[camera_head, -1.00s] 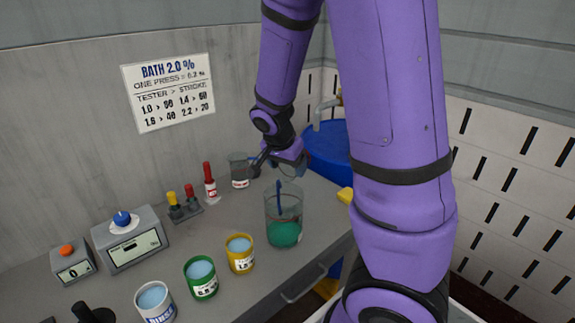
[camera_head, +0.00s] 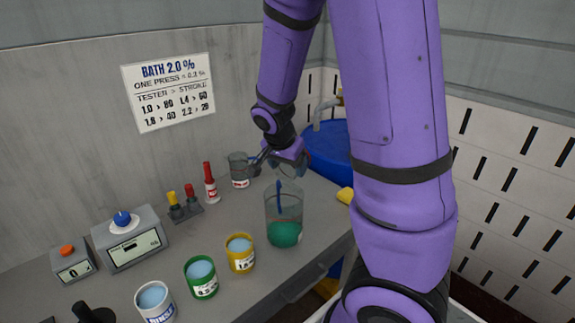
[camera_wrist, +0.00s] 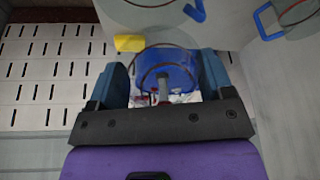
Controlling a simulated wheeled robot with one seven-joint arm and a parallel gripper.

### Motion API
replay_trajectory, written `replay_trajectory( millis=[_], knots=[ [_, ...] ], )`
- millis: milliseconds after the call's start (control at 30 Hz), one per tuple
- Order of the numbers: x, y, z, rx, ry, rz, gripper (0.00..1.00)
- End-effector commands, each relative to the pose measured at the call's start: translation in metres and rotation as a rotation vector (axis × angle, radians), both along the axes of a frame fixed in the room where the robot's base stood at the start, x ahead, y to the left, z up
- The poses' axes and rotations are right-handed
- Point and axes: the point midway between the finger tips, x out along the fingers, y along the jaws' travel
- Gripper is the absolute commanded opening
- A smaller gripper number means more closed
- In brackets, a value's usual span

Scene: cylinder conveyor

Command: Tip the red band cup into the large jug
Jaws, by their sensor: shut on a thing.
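My gripper (camera_head: 285,160) is shut on a small clear cup (camera_head: 291,171), held in the air behind the large jug. In the wrist view, the cup's dark reddish rings show between my fingers (camera_wrist: 163,68); its contents and exact tilt are hard to make out. The large jug (camera_head: 284,208) is clear, with a blue handle and green contents at the bottom. It stands upright on the bench, nearer the camera than my gripper. In the wrist view, part of the jug (camera_wrist: 145,12) shows at the top edge, apart from the cup.
A clear beaker (camera_head: 240,170) with a red-marked label stands left of my gripper. Yellow (camera_head: 240,255), green (camera_head: 203,278) and white (camera_head: 155,300) cups line the bench front. A blue tub (camera_head: 330,150) is behind my gripper. A yellow block (camera_head: 345,195) lies near the bench's right edge.

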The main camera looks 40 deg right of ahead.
Motion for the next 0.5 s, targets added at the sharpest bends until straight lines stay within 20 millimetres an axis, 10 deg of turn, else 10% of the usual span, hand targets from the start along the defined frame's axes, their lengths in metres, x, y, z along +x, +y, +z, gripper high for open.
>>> replay_trajectory(
  millis=[500],
  knots=[
    [0.0036, -0.0113, -0.0005, 0.192, 0.066, -0.007, 0.32]
  ],
)
